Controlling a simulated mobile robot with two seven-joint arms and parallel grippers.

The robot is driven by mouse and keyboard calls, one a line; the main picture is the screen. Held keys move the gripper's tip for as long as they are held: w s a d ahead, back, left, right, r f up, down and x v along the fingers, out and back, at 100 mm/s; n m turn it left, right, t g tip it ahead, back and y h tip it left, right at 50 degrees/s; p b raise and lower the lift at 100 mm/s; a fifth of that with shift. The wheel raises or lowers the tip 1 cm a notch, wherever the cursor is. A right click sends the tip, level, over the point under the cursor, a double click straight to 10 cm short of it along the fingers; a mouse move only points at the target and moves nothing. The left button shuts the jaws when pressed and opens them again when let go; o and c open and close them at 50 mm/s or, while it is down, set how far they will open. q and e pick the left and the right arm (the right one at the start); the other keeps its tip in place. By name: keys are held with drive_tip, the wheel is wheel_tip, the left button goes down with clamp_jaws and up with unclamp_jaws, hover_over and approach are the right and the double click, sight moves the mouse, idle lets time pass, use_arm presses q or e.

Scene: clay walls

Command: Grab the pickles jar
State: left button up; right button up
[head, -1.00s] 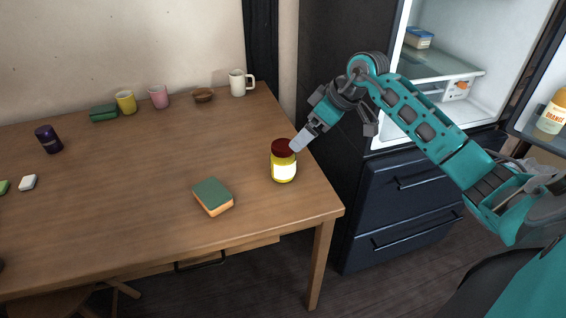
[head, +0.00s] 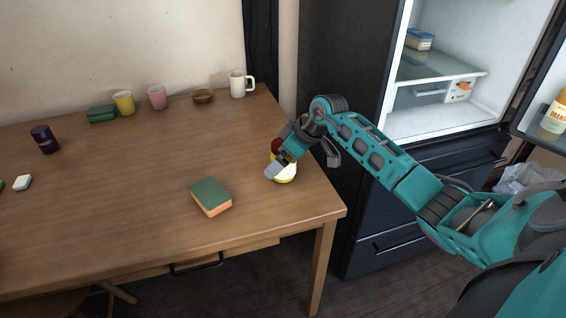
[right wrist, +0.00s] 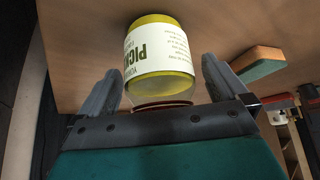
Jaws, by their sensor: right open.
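The pickles jar (head: 284,173) stands near the right edge of the wooden table, with a dark red lid and a white label; my right gripper hides part of it in the head view. In the right wrist view the jar (right wrist: 158,50) shows its "PIC..." label between the two fingers, its lid end nearest the gripper. My right gripper (right wrist: 160,85) is open, its fingers on either side of the jar's lid end; I cannot tell whether they touch it. In the head view the right gripper (head: 300,165) is over the jar. My left gripper is not in view.
A green and orange sponge (head: 211,197) lies left of the jar on the table (head: 120,210). Mugs, a bowl (head: 203,96) and another sponge (head: 102,113) line the back. A dark cup (head: 45,139) stands at left. The open fridge (head: 440,120) is at right.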

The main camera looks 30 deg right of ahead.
drive_tip(key=shift+r, duration=0.1)
drive_tip(key=c, duration=1.4)
